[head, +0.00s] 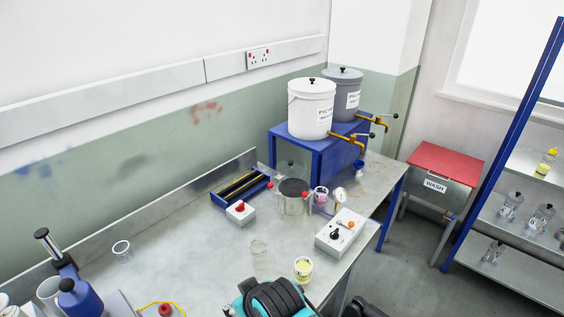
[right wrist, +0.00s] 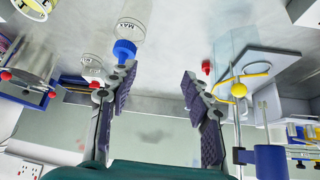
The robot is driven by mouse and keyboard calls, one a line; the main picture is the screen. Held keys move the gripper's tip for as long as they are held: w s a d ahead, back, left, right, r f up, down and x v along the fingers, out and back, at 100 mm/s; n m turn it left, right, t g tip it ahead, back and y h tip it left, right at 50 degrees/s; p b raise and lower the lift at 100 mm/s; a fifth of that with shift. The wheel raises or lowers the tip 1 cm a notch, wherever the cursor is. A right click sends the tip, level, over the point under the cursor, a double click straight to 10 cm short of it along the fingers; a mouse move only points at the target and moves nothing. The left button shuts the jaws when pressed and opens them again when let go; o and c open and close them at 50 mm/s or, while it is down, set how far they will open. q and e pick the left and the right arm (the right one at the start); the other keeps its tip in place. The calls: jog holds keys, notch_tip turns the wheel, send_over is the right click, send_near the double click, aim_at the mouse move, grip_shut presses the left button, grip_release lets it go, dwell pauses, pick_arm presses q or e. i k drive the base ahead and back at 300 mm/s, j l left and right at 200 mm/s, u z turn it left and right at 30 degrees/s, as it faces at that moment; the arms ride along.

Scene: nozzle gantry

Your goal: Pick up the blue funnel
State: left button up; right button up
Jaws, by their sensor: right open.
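In the right wrist view, a blue part (right wrist: 124,50) sits at the end of a clear vessel marked MAX (right wrist: 131,22). I cannot tell whether this is a funnel or a cap. My right gripper (right wrist: 158,80) is open and empty. The blue part is beside its left finger in that view; I cannot tell whether they touch. In the head view my right arm shows at the bottom, its fingers hidden. My left gripper is not in view.
A white tub (head: 311,110) and grey tub (head: 343,92) stand on the blue stand (head: 317,150). A metal pot (head: 293,198), a white switch box (head: 341,231) and a yellow-filled cup (head: 303,268) are on the bench. The left-middle bench is mostly clear.

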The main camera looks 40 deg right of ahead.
aim_at(358, 164)
jog(key=k+l+z, duration=0.3)
jog(key=l, duration=0.35)
jog(key=k+z, duration=0.1)
jog(key=z, duration=1.25)
